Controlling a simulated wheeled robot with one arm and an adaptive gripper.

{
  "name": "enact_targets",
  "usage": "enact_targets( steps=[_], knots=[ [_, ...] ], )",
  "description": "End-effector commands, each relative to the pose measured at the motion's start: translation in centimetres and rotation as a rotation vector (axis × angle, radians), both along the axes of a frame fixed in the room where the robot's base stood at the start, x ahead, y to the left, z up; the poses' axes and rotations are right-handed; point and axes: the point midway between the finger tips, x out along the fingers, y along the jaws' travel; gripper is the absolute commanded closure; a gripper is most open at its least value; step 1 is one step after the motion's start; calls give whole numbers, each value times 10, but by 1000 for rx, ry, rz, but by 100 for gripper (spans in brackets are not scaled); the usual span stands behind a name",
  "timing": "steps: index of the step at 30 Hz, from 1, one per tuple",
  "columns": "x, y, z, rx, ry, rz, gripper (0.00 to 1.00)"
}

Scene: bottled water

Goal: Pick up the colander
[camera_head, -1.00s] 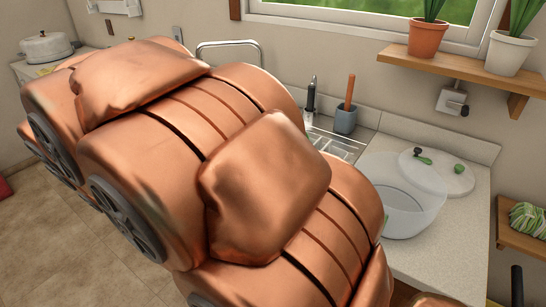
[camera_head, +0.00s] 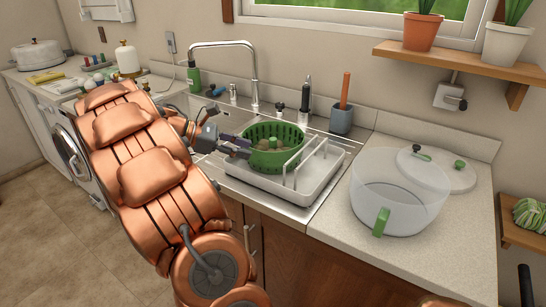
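The green colander (camera_head: 274,148) sits on the white dish rack (camera_head: 256,181) beside the sink. It is upright, with holes in its side and some pale greenish contents in it. My gripper (camera_head: 243,147) is at the colander's left side, with its dark fingers reaching to the rim. The fingertips are small and partly merge with the rim, so I cannot tell whether they are open or shut on it. My copper-coloured arm covers the left and front of the view.
A clear bowl with a green handle (camera_head: 399,190) and its lid (camera_head: 437,168) stand on the right counter. A grey cup (camera_head: 341,121) and the tap (camera_head: 254,75) are behind the rack. A shelf with potted plants (camera_head: 459,63) overhangs the back right.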

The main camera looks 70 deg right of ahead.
Motion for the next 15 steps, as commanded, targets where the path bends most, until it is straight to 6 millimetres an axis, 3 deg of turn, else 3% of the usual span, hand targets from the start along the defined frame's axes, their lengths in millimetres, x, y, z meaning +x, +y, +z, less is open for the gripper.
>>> enact_targets(
  steps=[3,15],
  knots=[
    [-1,-14,-4,3,42,-3,68],
    [-22,-32,-11,2,63,-7,68]
  ],
)
